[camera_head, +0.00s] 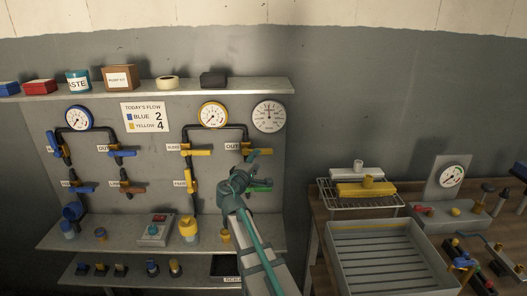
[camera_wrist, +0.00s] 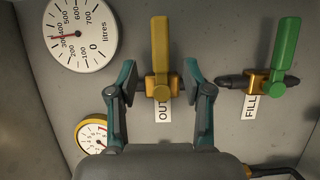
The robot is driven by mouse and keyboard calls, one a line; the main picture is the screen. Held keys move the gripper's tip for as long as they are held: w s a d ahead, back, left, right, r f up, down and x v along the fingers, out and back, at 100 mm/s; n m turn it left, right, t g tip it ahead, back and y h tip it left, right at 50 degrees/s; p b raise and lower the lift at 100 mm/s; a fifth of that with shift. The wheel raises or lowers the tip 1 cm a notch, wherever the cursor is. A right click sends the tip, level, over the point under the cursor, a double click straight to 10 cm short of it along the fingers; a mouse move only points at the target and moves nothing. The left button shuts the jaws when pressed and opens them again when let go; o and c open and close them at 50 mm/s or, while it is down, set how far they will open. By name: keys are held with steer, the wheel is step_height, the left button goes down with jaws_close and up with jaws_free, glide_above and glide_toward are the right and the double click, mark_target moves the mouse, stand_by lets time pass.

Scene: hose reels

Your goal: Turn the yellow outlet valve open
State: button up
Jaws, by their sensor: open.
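The yellow outlet valve (camera_wrist: 160,50) shows in the wrist view, with a long yellow lever on a brass-coloured body, beside a label reading OUT. My gripper (camera_wrist: 160,77) is open, one teal finger on each side of the valve near the lever's base, with gaps visible on both sides. In the head view my gripper (camera_head: 254,164) is at the right part of the panel and partly covers the yellow valve. The lever's contact with the fingers is not seen.
A green-handled valve (camera_wrist: 285,45) with a FILL label sits close to the right finger. A litres gauge (camera_wrist: 82,35) and a yellow-rimmed gauge (camera_wrist: 92,134) are on the left. Shelves edge the panel (camera_head: 105,185) above and below. A table with a grey tray (camera_head: 385,290) stands right.

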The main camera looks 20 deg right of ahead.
mark_target(262, 153)
steer(key=p+x, duration=0.2)
steer(key=x, duration=0.5)
steer(key=shift+w+d+f, duration=0.1)
steer(key=shift+w+d, duration=0.2)
steer(key=shift+d, duration=0.05)
jaws_close()
